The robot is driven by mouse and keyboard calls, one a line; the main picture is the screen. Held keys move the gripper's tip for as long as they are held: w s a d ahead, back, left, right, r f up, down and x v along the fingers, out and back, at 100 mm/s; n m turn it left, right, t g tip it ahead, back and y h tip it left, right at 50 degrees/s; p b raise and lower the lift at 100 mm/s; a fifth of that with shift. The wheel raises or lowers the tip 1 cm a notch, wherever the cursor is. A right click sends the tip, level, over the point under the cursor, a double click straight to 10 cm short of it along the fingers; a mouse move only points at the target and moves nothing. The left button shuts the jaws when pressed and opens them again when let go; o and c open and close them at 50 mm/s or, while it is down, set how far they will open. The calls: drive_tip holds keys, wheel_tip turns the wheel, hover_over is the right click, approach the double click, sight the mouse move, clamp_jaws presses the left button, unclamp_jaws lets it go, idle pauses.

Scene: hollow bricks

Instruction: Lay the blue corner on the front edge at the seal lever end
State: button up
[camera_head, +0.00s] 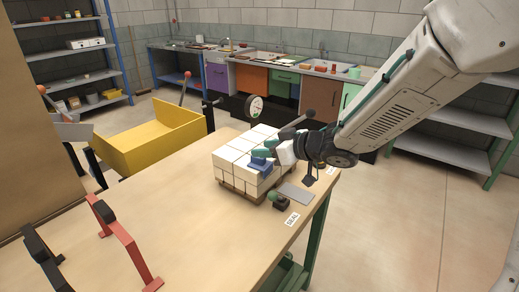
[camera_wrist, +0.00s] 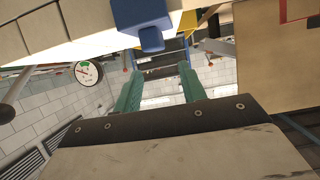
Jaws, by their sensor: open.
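The blue corner (camera_head: 259,164) rests on the top edge of the stack of white bricks (camera_head: 232,162), on the side towards the seal lever (camera_head: 279,201), part of it hanging down over the side. In the wrist view the blue corner (camera_wrist: 141,17) shows at the top against the pale stack. My gripper (camera_head: 264,152) is open beside the blue corner in the head view. In the wrist view its two green fingers (camera_wrist: 158,75) stand apart with nothing between them, and the blue corner lies beyond their tips. The exact gap to it cannot be told.
The stack sits on a small wooden pallet on the wooden table (camera_head: 180,210). A SEAL label (camera_head: 292,219) and a grey plate (camera_head: 295,193) lie near the lever. A dial gauge (camera_head: 255,108) stands behind the stack. A yellow bin (camera_head: 150,140) and red bracket (camera_head: 125,243) are left.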

drive_tip(key=v, duration=0.9)
drive_tip(key=d+r+m+t+h, duration=0.45)
drive_tip(key=d+h, duration=0.35)
drive_tip(key=d, duration=0.3)
drive_tip(key=s+d+m+g+h, duration=0.3)
drive_tip(key=s+d+m+h, duration=0.15)
drive_tip(key=d, duration=0.35)
drive_tip(key=s+a+f+m+g+y, duration=0.1)
drive_tip(key=s+g, duration=0.7)
drive_tip(key=s, duration=1.6)
drive_tip(key=shift+a+f+y, duration=0.45)
drive_tip(key=shift+a+f, duration=0.1)
drive_tip(key=shift+a, duration=0.2)
